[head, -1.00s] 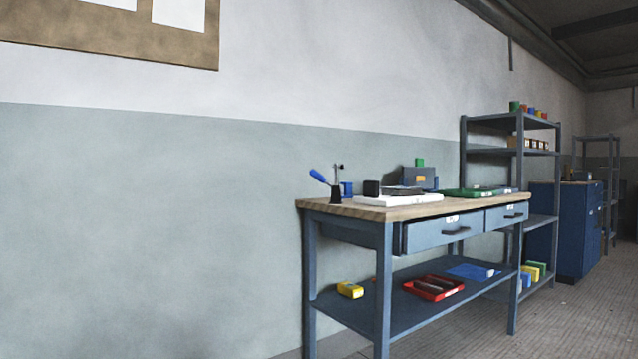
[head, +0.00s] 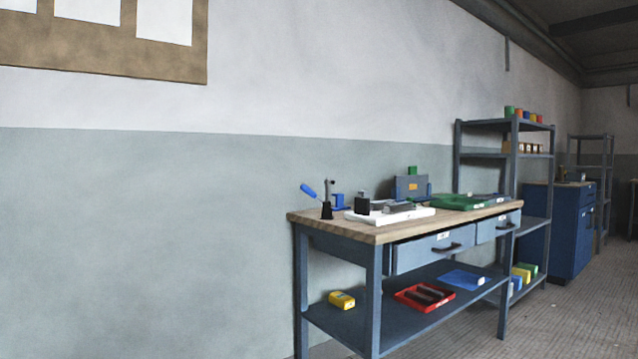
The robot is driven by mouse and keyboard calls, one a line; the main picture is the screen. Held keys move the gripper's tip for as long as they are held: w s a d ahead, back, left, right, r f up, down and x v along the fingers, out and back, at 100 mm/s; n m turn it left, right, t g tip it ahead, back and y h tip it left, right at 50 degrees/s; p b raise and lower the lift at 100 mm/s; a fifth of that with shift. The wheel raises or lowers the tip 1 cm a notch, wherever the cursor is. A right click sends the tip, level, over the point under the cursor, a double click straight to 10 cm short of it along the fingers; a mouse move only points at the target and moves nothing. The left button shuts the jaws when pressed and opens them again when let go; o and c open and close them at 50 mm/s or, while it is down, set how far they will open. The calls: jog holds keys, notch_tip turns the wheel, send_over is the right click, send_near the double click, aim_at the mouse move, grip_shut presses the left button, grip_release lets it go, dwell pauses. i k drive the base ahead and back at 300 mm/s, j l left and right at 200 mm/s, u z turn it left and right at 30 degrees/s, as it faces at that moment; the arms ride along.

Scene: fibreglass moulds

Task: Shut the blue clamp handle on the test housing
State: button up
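A blue clamp handle (head: 309,191) slants up to the left above the left end of the workbench, and looks raised. It joins a small black base (head: 326,211) with a thin dark upright. A grey box-like housing (head: 411,187) with an orange label and a green block on top stands further back on the bench. I cannot tell from here which of these is the test housing. My gripper is not in view.
The workbench (head: 360,233) has a wooden top. On it lie a white tray (head: 378,217) with dark parts and a green tray (head: 455,203). The lower shelf holds a yellow box (head: 342,300) and a red tray (head: 408,304). Floor at right is clear.

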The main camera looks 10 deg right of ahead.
aim_at(304, 189)
jog(key=i+l+z, duration=0.2)
jog(key=l, duration=0.35)
jog(key=i+l+z, duration=0.25)
jog(key=i+l, duration=0.2)
jog(key=i+u, duration=0.45)
jog(key=i+l+u, duration=0.15)
jog(key=i+u, duration=0.2)
jog(key=u, duration=0.15)
